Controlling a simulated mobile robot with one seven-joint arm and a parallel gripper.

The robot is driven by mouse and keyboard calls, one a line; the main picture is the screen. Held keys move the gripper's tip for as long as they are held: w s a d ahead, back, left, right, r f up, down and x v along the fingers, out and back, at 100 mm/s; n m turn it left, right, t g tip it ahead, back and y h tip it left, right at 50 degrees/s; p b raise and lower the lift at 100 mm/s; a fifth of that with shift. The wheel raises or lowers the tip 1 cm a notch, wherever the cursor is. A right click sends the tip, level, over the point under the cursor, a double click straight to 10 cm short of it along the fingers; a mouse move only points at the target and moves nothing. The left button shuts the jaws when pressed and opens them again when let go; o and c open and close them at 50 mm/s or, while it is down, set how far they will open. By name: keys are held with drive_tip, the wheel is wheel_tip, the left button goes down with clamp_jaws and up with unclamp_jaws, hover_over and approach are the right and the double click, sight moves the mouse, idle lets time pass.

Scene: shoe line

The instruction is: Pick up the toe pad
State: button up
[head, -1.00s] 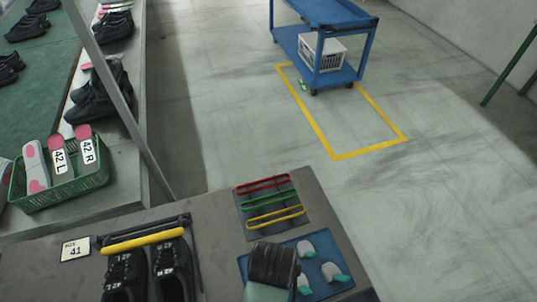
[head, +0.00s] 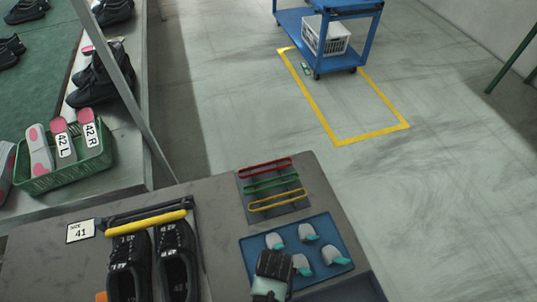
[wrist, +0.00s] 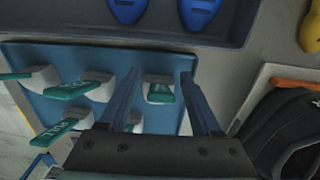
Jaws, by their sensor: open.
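Several toe pads, grey-white with teal tabs, lie on a blue tray (head: 248,249). In the head view one toe pad (head: 308,232) is at the back and another toe pad (head: 335,256) is at the right. My gripper (head: 270,276) is over the tray's front left part and hides some of it. In the wrist view my gripper (wrist: 159,76) is open, with a finger on either side of one toe pad (wrist: 159,82). That pad lies on the tray (wrist: 70,55); I cannot tell the height gap. More pads lie left of the fingers.
Red, green and yellow bands (head: 275,184) lie on a dark mat behind the tray. Black shoes (head: 153,265) stand left, by a yellow bar (head: 146,224) and a size 41 card (head: 80,231). Another tray (wrist: 165,28) holds blue pieces. A blue cart (head: 328,35) stands on the floor beyond.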

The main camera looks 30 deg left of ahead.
drive_tip(key=shift+f, duration=0.45)
clamp_jaws()
